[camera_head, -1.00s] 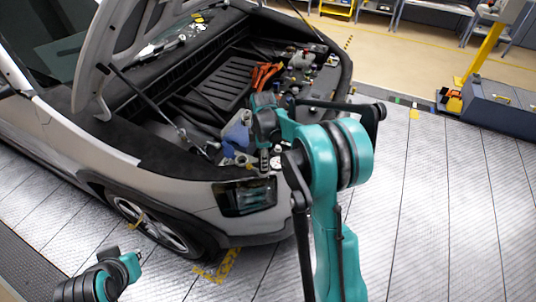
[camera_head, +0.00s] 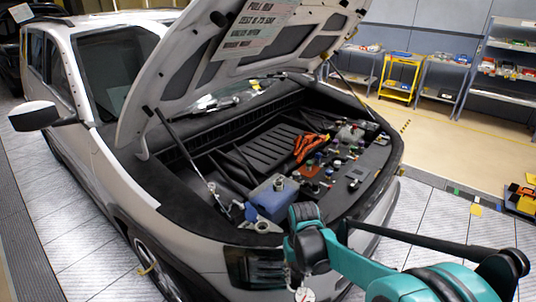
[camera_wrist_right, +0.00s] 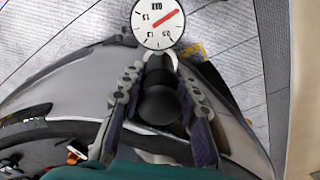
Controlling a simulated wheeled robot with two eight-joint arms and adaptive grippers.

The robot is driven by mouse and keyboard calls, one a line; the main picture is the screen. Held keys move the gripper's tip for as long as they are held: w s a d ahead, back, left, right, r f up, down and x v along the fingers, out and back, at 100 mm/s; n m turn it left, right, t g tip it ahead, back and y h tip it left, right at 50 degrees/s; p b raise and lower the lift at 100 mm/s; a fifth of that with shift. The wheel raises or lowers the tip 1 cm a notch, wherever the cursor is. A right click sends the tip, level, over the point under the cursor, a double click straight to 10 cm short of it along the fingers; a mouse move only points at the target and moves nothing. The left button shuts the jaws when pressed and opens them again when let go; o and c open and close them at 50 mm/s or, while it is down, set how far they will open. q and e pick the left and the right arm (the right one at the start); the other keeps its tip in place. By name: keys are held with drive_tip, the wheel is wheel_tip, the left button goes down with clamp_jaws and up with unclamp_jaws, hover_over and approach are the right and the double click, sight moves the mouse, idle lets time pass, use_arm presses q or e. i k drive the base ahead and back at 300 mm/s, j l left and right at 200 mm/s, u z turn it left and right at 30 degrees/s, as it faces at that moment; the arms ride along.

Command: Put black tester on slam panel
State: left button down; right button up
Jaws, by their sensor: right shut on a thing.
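My right gripper (camera_head: 296,270) is low in the middle of the camera_head view, in front of the car's front corner by the headlight. In the right wrist view its two fingers (camera_wrist_right: 160,82) are shut around a black tester (camera_wrist_right: 158,104) with a round white dial (camera_wrist_right: 157,22) and red needle. The dial (camera_head: 305,294) also shows below the gripper in the head view. The slam panel seems to be the dark panel (camera_head: 376,158) along the bay's front edge, with several small items on it. The tester is apart from it. My left gripper is not in view.
The raised hood (camera_head: 240,60) hangs over the open engine bay, with its prop rod at the left. A blue-grey tank (camera_head: 272,197) and orange cables (camera_head: 306,147) are in the bay. Shelves and a yellow cart (camera_head: 400,78) stand behind.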

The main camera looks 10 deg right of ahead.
sight(381, 152)
drive_tip(key=l+u, duration=0.15)
drive_tip(key=l, duration=0.35)
drive_tip(key=l+u, duration=0.15)
drive_tip(key=l, duration=0.35)
drive_tip(key=l+u, duration=0.15)
drive_tip(key=l, duration=0.35)
drive_tip(key=l+u, duration=0.1)
drive_tip(key=l, duration=0.4)
drive_tip(key=k+l+u, duration=0.15)
drive_tip(key=l, duration=0.35)
drive_tip(key=k+l+u, duration=0.15)
drive_tip(key=l, duration=0.35)
drive_tip(key=l+u, duration=0.15)
drive_tip(key=l, duration=0.3)
drive_tip(key=l+u, duration=0.15)
drive_tip(key=l, duration=0.3)
drive_tip(key=l+u, duration=0.1)
drive_tip(key=l, duration=0.35)
drive_tip(key=k+l+u, duration=0.15)
drive_tip(key=l, duration=0.25)
drive_tip(key=l+u, duration=0.1)
drive_tip(key=l, duration=0.35)
drive_tip(key=k+l+u, duration=0.15)
drive_tip(key=l, duration=0.3)
drive_tip(key=k+l+u, duration=0.1)
drive_tip(key=l, duration=0.3)
drive_tip(key=k+l+u, duration=0.15)
drive_tip(key=l, duration=0.25)
